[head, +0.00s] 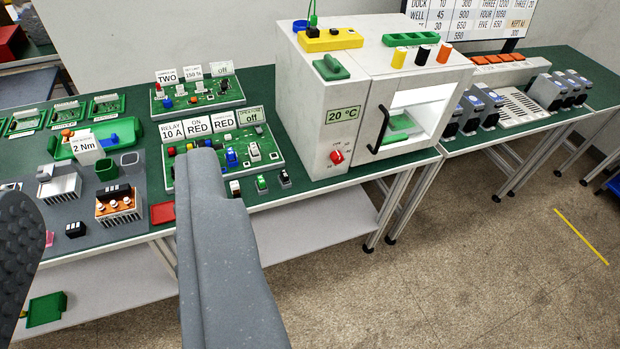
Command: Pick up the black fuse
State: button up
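A black cylinder (424,56), which looks like the black fuse, stands upright on top of the white oven-like cabinet (318,110). It stands between a yellow cylinder (399,57) and an orange cylinder (444,53), apart from both. My gripper (110,175) is in the near left of the view. Its dark textured finger is at the left edge and its grey finger is left of centre. The fingers are wide apart with nothing held between them. The gripper is well to the left of the black cylinder and nearer to me.
The cabinet top also bears a yellow block (331,39), a green rack (410,40) and a green block (331,67). The cabinet's door side has a black handle (379,130). Circuit boards (262,150) and parts crowd the left bench. Open floor (470,270) lies at the right.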

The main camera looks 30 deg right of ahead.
aim_at(285, 177)
jog(key=z, duration=0.1)
jog(key=i, duration=1)
jog(key=u, duration=0.1)
